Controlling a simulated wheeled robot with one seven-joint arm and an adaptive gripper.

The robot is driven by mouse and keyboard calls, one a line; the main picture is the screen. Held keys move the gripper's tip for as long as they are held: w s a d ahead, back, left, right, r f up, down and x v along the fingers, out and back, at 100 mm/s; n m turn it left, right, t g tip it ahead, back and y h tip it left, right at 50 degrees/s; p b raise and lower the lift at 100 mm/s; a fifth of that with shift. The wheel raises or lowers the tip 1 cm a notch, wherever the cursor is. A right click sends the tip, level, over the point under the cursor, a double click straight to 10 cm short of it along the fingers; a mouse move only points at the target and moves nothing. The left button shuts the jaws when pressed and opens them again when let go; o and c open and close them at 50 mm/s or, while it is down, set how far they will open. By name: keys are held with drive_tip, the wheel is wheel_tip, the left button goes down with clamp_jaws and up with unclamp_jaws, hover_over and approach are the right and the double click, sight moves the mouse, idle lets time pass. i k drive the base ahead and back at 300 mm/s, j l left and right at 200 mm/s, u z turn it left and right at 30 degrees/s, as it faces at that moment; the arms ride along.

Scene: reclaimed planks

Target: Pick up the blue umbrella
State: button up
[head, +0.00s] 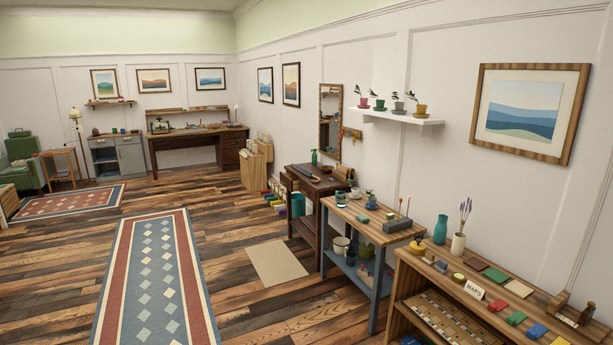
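I cannot make out a blue umbrella for certain in the head view. A dark wooden hall table (318,184) stands against the right wall, with small items on top that are too small to tell apart. A teal bin-like container (297,205) is at its lower part, partly hidden by the table's legs. My gripper is not in view.
A blue-legged table (345,210) and a wooden shelf unit (428,262) with small goods line the right wall. A beige mat (276,262) lies before the hall table. A long patterned runner (152,285) and open plank floor (235,235) lie left. A desk (190,134) stands at the back.

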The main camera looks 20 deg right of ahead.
sight(305, 171)
drive_tip(key=i, duration=2.95)
drive_tip(key=i+z, duration=0.1)
drive_tip(key=i, duration=0.6)
drive_tip(key=i+j+z, duration=0.1)
drive_tip(key=i, duration=0.55)
drive_tip(key=i+j+z, duration=0.1)
drive_tip(key=i, duration=0.6)
drive_tip(key=i+j+z, duration=0.2)
drive_tip(key=i+z, duration=0.15)
drive_tip(key=i+j+z, duration=0.7)
drive_tip(key=i+l, duration=0.05)
